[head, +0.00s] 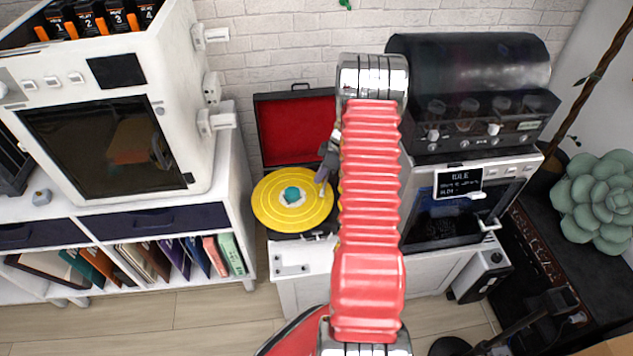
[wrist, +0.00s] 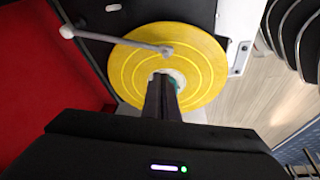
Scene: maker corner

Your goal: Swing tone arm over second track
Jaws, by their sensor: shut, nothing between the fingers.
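A yellow record (head: 270,211) with ring-shaped track lines lies on a turntable in an open case with a red-lined lid (head: 297,130). It also shows in the wrist view (wrist: 205,65). The grey tone arm (wrist: 115,40) runs from its pivot at the left to a head resting over the record, between the rim and the centre. My gripper (head: 324,178) is shut and empty at the record's right side in the head view. In the wrist view its fingers (wrist: 161,90) point at the record's centre, apart from the tone arm. Height above the record cannot be told.
A white machine (head: 120,110) with a dark window stands left of the turntable on a shelf unit. A dark machine with a display (head: 458,182) stands to the right. My red arm hides part of the space between.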

